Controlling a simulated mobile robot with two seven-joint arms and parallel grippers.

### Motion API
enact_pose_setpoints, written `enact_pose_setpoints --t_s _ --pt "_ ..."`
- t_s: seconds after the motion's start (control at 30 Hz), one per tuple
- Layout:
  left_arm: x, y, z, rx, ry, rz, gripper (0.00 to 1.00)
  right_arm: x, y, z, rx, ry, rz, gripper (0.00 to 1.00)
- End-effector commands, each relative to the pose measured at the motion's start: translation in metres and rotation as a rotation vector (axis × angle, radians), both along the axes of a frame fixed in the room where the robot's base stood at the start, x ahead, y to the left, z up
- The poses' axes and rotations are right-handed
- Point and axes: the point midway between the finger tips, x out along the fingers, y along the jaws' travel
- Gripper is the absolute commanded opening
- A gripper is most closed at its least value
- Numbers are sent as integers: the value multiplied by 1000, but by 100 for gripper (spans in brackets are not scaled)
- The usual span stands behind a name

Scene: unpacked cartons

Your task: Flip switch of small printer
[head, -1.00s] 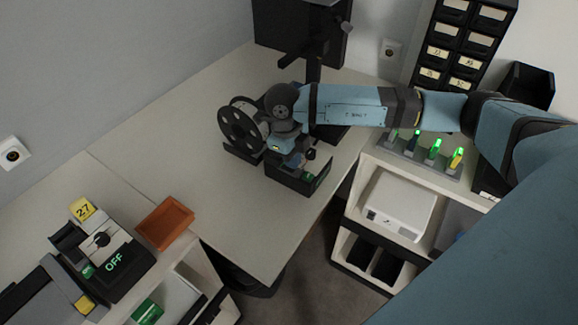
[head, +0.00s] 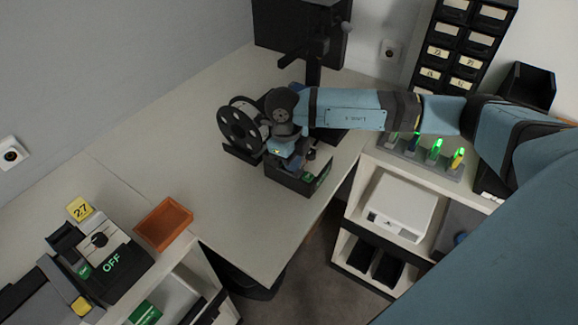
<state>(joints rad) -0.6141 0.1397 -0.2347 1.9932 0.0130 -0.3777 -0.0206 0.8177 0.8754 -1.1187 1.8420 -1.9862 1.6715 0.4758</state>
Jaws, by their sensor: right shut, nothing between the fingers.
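A small dark device (head: 291,183), which looks like the small printer, stands on the pale worktop near its right edge. A small green display shows on its front, but I cannot read it. A black reel (head: 243,123) stands beside it at the left. My right gripper (head: 287,156) is shut and empty, pointing down over the device's top. The wrist and gripper hide much of that top; I cannot make out the switch or whether the fingers touch it. My left gripper is not in view.
A second dark device (head: 125,274) with a dial and a green "OFF" display stands at lower left, beside an orange tray (head: 163,224). A shelf unit with a white box (head: 402,205) stands at right. The worktop's middle left is clear.

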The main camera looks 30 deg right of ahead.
Motion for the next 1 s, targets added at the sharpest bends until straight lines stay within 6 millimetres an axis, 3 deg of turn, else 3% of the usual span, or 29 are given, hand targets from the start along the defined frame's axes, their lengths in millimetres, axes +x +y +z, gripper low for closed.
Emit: enact_pose_setpoints --t_s 1.0 --pt "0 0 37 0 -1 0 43 -1 0 69 0 2 1 0"
